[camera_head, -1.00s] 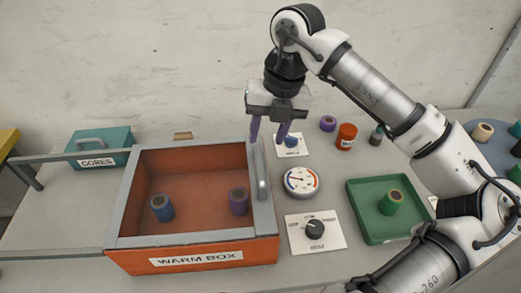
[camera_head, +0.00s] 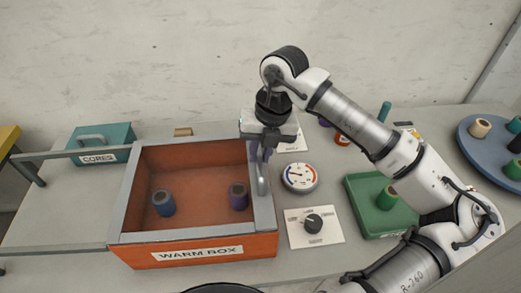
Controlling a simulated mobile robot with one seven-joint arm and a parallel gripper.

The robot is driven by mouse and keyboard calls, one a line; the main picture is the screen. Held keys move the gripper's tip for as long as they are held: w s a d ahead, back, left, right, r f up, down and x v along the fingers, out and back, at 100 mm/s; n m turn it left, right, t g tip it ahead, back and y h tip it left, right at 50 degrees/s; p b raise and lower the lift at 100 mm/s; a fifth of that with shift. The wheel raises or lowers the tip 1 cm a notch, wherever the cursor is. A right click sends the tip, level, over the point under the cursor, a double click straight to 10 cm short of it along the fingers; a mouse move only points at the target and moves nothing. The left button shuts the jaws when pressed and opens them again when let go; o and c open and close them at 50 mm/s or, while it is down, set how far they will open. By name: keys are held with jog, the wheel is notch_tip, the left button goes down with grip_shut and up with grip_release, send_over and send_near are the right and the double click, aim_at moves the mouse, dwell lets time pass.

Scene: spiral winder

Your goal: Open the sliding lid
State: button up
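The orange warm box (camera_head: 207,255) stands left of centre, with grey rails (camera_head: 60,155) running out to the left. A grey upright handle (camera_head: 263,182) is on the grey strip at its right edge. No opaque panel covers the middle; whether a clear lid lies there I cannot tell.
Right of the box are a dial gauge (camera_head: 299,178), a black knob on a white plate (camera_head: 313,223) and a green tray (camera_head: 360,215) with a green spool. A teal cores box (camera_head: 118,138) stands behind left. A round blue table (camera_head: 478,150) is far right.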

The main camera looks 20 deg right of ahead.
grip_shut()
jog(key=shift+a, duration=0.15)
